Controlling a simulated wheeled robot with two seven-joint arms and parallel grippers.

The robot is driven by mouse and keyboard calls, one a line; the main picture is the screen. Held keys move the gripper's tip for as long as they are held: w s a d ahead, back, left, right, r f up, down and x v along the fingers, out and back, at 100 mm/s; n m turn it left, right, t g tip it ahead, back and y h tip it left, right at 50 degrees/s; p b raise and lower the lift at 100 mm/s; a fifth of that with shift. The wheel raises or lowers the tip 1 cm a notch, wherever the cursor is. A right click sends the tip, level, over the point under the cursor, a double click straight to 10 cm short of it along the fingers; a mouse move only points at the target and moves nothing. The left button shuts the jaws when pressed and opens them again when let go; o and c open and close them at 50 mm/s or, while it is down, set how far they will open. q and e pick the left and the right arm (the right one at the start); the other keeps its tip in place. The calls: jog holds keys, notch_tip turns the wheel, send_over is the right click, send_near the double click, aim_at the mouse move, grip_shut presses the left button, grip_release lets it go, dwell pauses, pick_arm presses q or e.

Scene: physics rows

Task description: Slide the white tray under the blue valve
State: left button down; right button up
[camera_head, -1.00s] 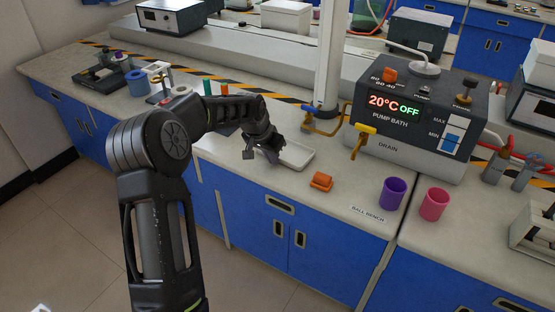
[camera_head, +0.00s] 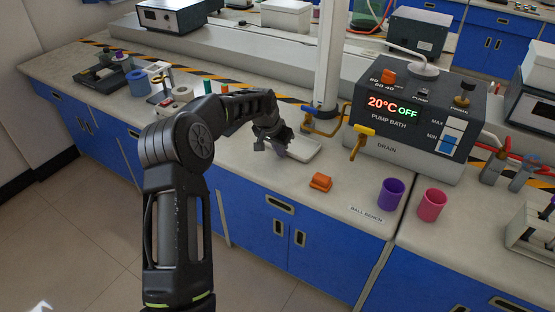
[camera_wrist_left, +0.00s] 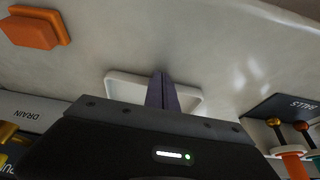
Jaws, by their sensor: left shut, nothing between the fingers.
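The white tray (camera_head: 306,148) is a shallow tray lying flat on the bench, in front of the brass tap. The blue valve (camera_head: 309,109) is the small blue handle on that tap, at the foot of the white column. My left gripper (camera_head: 281,152) is shut and empty, its fingertips low at the left part of the tray. In the left wrist view its purple-grey fingers (camera_wrist_left: 162,93) hide the middle of the tray (camera_wrist_left: 122,81); whether they touch it I cannot tell. My right gripper is out of view.
An orange block (camera_head: 320,182) lies in front of the tray. The pump bath (camera_head: 420,110) with a yellow drain valve (camera_head: 363,131) stands to the right. A purple cup (camera_head: 391,194) and a pink cup (camera_head: 431,204) stand near the front edge.

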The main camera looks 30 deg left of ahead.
pick_arm(q)
jog(key=shift+w, duration=0.65)
jog(key=shift+s, duration=0.15)
jog(key=shift+s+b, duration=0.45)
jog(key=shift+s, duration=0.65)
notch_tip(320, 180, up, 8)
jog(key=p, duration=0.5)
jog(key=shift+s+f, duration=0.1)
